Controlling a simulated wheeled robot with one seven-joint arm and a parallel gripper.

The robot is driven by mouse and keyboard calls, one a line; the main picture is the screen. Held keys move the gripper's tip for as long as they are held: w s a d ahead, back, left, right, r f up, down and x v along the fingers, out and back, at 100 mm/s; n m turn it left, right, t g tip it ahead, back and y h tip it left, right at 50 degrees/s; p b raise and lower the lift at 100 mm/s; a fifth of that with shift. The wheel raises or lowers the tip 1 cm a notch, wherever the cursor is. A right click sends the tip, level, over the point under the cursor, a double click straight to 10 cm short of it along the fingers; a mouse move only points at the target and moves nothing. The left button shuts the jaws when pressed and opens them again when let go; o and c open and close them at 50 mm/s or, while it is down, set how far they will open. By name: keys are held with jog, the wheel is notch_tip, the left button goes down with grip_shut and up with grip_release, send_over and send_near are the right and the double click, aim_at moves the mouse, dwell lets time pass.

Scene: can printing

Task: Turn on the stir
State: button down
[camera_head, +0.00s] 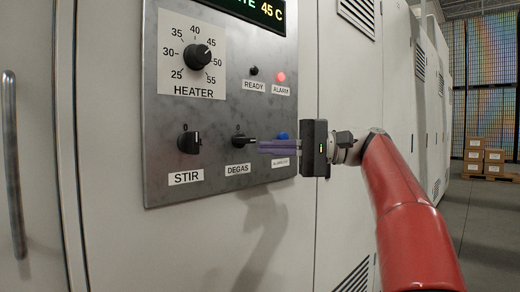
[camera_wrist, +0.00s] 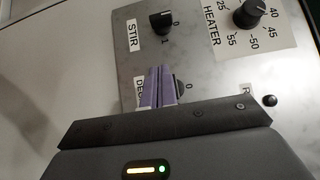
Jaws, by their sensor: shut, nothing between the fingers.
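The STIR knob (camera_head: 189,142) is a black rotary switch at the lower left of the metal panel, above its STIR label (camera_head: 186,178). A 0 mark shows above it. In the wrist view the STIR knob (camera_wrist: 161,22) shows with marks 0 and 1 beside it; its exact setting is hard to tell. My gripper (camera_head: 262,147) is shut and empty, with purple fingers pointing left at the DEGAS knob (camera_head: 243,141), to the right of STIR. In the wrist view the shut fingers (camera_wrist: 160,72) partly hide the DEGAS knob; I cannot tell whether they touch it.
The HEATER dial (camera_head: 198,57) is above STIR. A door handle (camera_head: 13,175) stands out at far left. Space before the STIR knob is clear.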

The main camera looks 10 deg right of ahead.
aim_at(192, 143)
jog(key=shift+s+a+b, duration=0.2)
jog(key=shift+a+b, duration=0.1)
jog(key=shift+a, duration=2.5)
jog(key=shift+s+a+b, duration=0.2)
jog(key=shift+a+b, duration=0.05)
jog(key=shift+a, duration=2.5)
